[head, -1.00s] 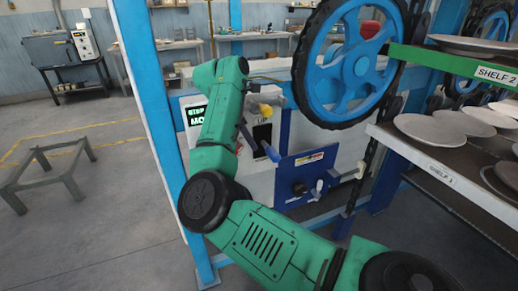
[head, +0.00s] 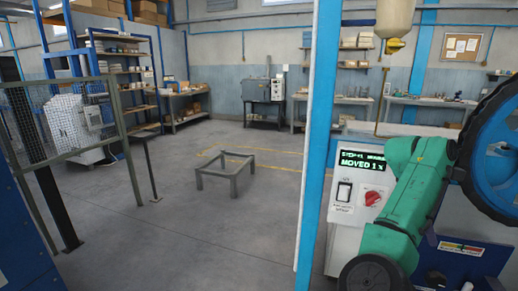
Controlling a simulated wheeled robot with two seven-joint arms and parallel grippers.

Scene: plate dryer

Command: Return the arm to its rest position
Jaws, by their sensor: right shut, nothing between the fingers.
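My right arm, green with black joints, comes up at the lower right of the head view. The blue handwheel (head: 497,165) with a black rim is cut off at the right edge. My left gripper is not in view.
A blue post (head: 318,130) stands left of the control box. A low grey metal frame (head: 228,176) sits on open floor. A mesh fence (head: 60,130) stands at the left. Shelves (head: 125,75) and benches line the back wall.

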